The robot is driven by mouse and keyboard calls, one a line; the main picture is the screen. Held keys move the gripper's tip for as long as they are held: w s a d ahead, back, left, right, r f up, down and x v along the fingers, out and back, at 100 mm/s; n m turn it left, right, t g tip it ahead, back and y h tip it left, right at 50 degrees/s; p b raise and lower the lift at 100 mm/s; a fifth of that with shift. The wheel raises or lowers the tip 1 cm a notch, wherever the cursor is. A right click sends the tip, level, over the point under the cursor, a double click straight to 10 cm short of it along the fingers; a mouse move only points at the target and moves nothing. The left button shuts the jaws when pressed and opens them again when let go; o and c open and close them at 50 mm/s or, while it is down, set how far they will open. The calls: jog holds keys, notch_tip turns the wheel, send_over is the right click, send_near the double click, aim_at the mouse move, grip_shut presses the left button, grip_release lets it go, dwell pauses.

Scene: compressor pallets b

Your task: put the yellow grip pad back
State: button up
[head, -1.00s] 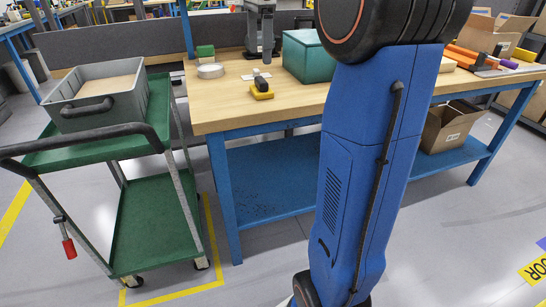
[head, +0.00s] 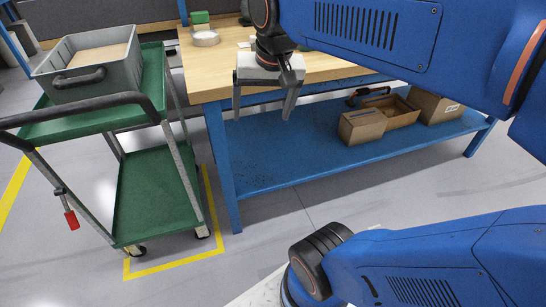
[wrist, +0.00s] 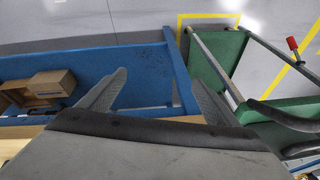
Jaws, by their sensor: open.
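My gripper (head: 262,114) hangs pointing down in front of the near edge of the workbench (head: 206,75). Its two grey fingers are spread apart, with nothing between them. In the wrist view, my gripper (wrist: 158,75) shows both fingers apart over the blue lower shelf (wrist: 140,62) and floor. The yellow grip pad does not show in either current view. The bench spot where a yellow piece lay earlier is now covered by my gripper and arm.
A green cart (head: 155,195) with a grey bin (head: 108,80) stands left of the bench. A round dish (head: 206,38) and a green block (head: 200,17) sit on the bench's left end. Cardboard boxes (head: 362,126) lie on the lower shelf.

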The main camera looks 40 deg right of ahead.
jog(key=s+a+f+n+t, duration=0.1)
jog(key=s+a+f+n, duration=0.1)
jog(key=s+f+n, duration=0.3)
notch_tip(320, 180, down, 4)
jog(key=shift+s+f, duration=0.1)
jog(key=shift+s, duration=1.05)
